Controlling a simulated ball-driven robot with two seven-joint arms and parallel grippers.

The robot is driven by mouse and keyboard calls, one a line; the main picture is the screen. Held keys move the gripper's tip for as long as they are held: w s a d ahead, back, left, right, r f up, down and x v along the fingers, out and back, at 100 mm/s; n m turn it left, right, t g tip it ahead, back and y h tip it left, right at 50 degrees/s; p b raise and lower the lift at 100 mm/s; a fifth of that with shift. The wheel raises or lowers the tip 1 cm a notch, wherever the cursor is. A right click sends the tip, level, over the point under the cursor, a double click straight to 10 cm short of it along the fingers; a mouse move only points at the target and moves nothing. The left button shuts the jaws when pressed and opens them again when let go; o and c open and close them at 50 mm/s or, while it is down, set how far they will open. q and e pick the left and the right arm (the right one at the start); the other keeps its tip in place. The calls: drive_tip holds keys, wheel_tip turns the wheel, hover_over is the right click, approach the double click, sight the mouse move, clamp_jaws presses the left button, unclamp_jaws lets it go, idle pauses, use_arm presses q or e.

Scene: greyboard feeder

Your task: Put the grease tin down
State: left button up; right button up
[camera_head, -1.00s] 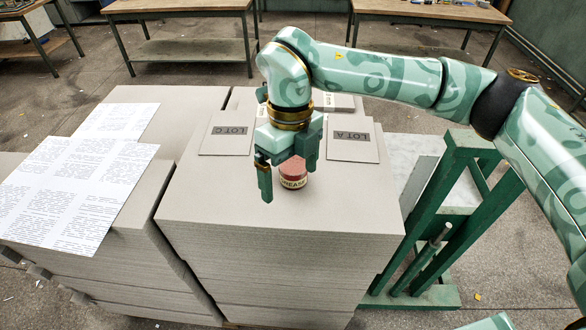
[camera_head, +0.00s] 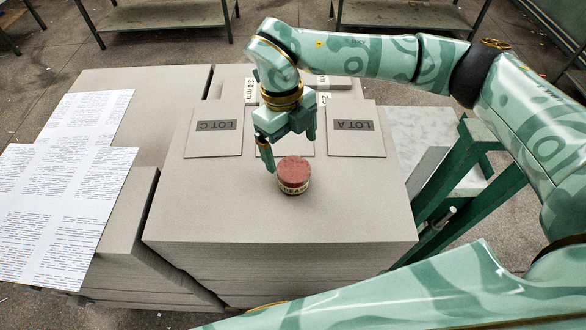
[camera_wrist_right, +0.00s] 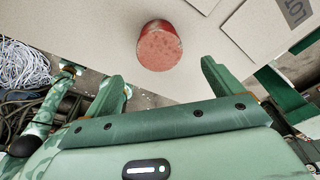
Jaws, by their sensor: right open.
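The grease tin (camera_head: 293,176), a short round tin with a reddish lid and a pale lettered band, stands upright on the stack of grey boards (camera_head: 230,215). My right gripper (camera_head: 290,155) is open and empty, above and just behind the tin in the head view. In the right wrist view the tin (camera_wrist_right: 159,46) lies beyond the gap between the two spread green fingers (camera_wrist_right: 165,80), apart from both. My left gripper is not in view.
Boards marked LOT C (camera_head: 214,130) and LOT A (camera_head: 356,130) lie behind the tin, with another partly hidden between them. Printed sheets (camera_head: 70,190) cover the lower stack at left. A green frame (camera_head: 465,180) stands at right. The front of the board stack is clear.

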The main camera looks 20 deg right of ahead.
sight(292, 167)
wheel_tip(292, 167, down, 4)
drive_tip(key=shift+d+f, duration=0.15)
drive_tip(key=shift+f, duration=0.05)
drive_tip(key=shift+f+p, duration=0.25)
drive_tip(key=shift+p, duration=0.1)
drive_tip(key=f, duration=0.1)
drive_tip(key=f+p, duration=0.1)
drive_tip(key=f, duration=0.2)
drive_tip(key=shift+s+f+p, duration=0.3)
drive_tip(key=shift+s, duration=0.05)
drive_tip(key=shift+d+f, duration=0.1)
drive_tip(key=shift+f, duration=0.15)
drive_tip(key=c, duration=1.2)
